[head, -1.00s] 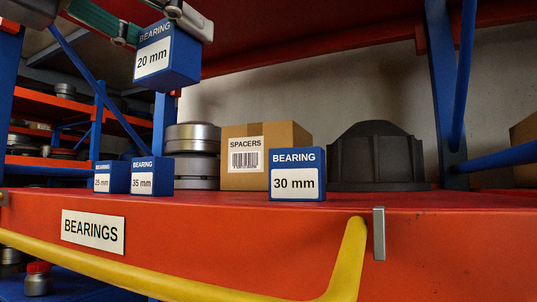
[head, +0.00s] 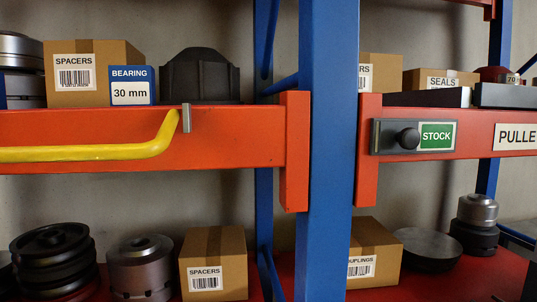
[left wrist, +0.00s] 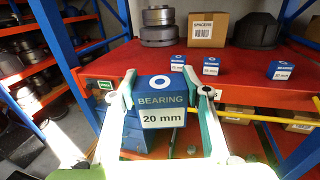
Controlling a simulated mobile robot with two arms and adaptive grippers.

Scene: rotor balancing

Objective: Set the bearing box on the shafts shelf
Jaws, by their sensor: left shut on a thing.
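My left gripper (left wrist: 166,92) is shut on the blue bearing box (left wrist: 160,102), labelled BEARING 20 mm, in the left wrist view. Its two pale green fingers clasp the box from either side, in front of the red bearings shelf (left wrist: 125,58). The gripper and this box are out of the head view. No shelf label reading shafts can be made out in either view. My right gripper is in neither view.
A 30 mm bearing box (head: 131,74) and a SPACERS carton (head: 91,84) stand on the left shelf. A yellow rail (head: 80,153) runs along its front. A blue upright (head: 326,150) divides this shelf from one with a STOCK sign (head: 437,136) and a PULLE... label (head: 516,137).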

